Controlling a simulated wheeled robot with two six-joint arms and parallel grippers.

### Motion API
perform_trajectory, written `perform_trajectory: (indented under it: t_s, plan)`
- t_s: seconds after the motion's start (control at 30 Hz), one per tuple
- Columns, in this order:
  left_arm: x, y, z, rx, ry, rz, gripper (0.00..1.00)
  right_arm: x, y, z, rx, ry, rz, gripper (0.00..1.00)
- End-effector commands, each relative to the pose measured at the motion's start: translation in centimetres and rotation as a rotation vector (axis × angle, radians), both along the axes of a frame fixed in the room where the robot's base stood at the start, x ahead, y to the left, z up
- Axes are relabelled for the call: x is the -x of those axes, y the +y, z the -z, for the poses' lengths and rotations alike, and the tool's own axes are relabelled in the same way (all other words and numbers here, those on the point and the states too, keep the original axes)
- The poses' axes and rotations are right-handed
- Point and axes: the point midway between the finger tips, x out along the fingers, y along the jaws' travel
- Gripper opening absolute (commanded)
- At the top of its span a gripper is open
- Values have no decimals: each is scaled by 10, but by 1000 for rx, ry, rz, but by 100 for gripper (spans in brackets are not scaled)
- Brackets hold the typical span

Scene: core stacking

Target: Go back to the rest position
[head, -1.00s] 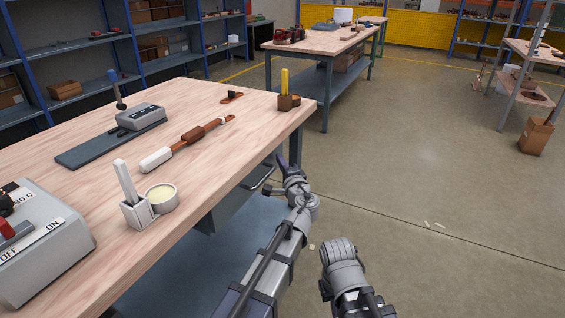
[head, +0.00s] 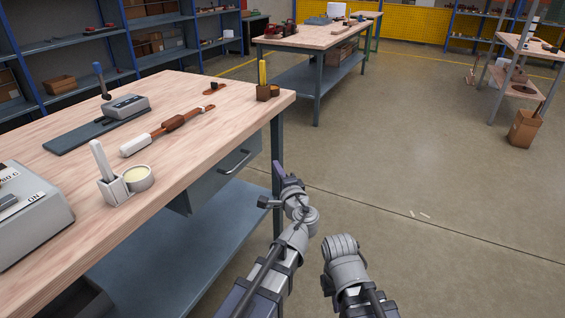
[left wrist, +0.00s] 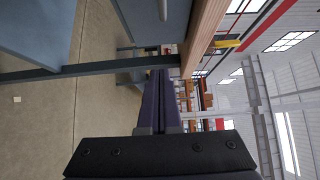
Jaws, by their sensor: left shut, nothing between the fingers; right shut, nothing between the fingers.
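My left gripper (head: 278,168) is beside the near workbench's right edge, over the open floor side, with its dark purple fingers pointing away. In the left wrist view its two fingers (left wrist: 160,90) lie together, with nothing between them. My right arm shows only as a rounded grey link at the bottom middle of the head view; its gripper is out of sight.
The wooden-topped workbench (head: 215,150) stands to the left, with a drawer (head: 222,175) and lower shelf (head: 190,235). On it are a grey control box (head: 30,222), a white holder (head: 113,190) and a round tin (head: 138,180). Open floor (head: 420,185) lies right.

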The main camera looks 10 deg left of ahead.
Motion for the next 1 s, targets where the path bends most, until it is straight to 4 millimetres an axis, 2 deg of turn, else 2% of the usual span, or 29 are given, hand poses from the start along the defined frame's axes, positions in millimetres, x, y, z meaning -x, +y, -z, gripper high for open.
perform_trajectory:
  t_s: [0.07,0.17,0.27,0.33,0.4,0.5,0.6,0.73,0.9,0.93,1.0]
  plan:
    - [3,3,5,29,8,-15,0,0,0,0,0,0,0,0]
    - [17,12,24,137,46,-78,0,0,0,0,0,0,0,0]
    - [45,22,61,319,130,-187,0,0,0,0,0,0,0,0]
    - [70,23,94,460,218,-274,0,0,0,0,0,0,0,0]
    - [97,18,125,592,318,-356,0,0,0,0,0,0,0,0]
    - [137,1,163,751,471,-453,0,0,0,0,0,0,0,0]
    - [173,-20,188,871,614,-522,0,0,0,0,0,0,0,0]
    - [214,-47,207,984,785,-588,0,0,0,0,0,0,0,0]
    - [264,-81,218,1095,1001,-647,0,0,0,0,0,0,0,0]
    - [271,-87,216,1110,1032,-654,0,0,0,-3,0,0,0,0]
    - [267,-85,192,1105,1018,-651,0,0,0,-26,0,0,0,0]
